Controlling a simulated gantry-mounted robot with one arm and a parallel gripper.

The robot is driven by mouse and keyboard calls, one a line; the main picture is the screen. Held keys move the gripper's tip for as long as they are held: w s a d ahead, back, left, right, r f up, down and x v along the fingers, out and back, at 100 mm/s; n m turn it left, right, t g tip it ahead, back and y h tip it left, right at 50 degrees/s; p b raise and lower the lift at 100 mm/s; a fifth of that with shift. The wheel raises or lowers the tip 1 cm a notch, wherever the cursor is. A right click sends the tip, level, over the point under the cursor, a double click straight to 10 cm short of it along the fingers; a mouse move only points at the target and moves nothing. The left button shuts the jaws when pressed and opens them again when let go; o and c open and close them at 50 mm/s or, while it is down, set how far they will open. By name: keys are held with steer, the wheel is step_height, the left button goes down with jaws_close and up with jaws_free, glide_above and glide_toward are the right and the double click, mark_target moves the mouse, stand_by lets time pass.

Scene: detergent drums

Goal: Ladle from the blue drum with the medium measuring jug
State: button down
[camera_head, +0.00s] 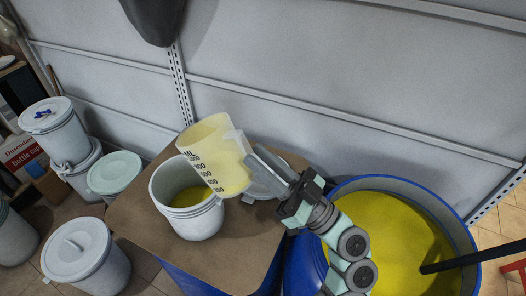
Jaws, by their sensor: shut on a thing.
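The translucent measuring jug (212,150) with dark scale marks is tilted above the white bucket (190,218), its open end up and to the left. Yellow liquid shows low in the jug, and yellow liquid also lies inside the bucket. My gripper (262,168) is shut on the jug at its right side; the exact grip on the handle is partly hidden. The blue drum (473,236) stands open at the right, holding yellow liquid (400,225). My arm covers part of its left side.
The bucket stands on a brown board (240,250) above a blue base. A pale lid (265,185) lies behind my gripper. A dark rod (470,258) leans in the drum. Several lidded white buckets (85,255) stand at left. A grey panel wall (330,80) runs behind.

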mark_target(242, 167)
steer(key=shift+w+a+r+g+h+p, duration=0.15)
steer(key=shift+a+r+g+h+p, duration=0.25)
steer(key=shift+p, duration=1.2)
steer(key=a+h+p, duration=0.1)
steer(key=p, duration=0.2)
steer(key=w+a+g+h+p, duration=0.1)
steer(key=p, duration=0.2)
steer(key=a+f+h+p, duration=0.1)
steer(key=p, duration=0.2)
steer(key=shift+w+a+g, duration=0.15)
steer(key=shift+w+g, duration=0.15)
steer(key=shift+w, duration=0.1)
steer(key=shift+f, duration=0.35)
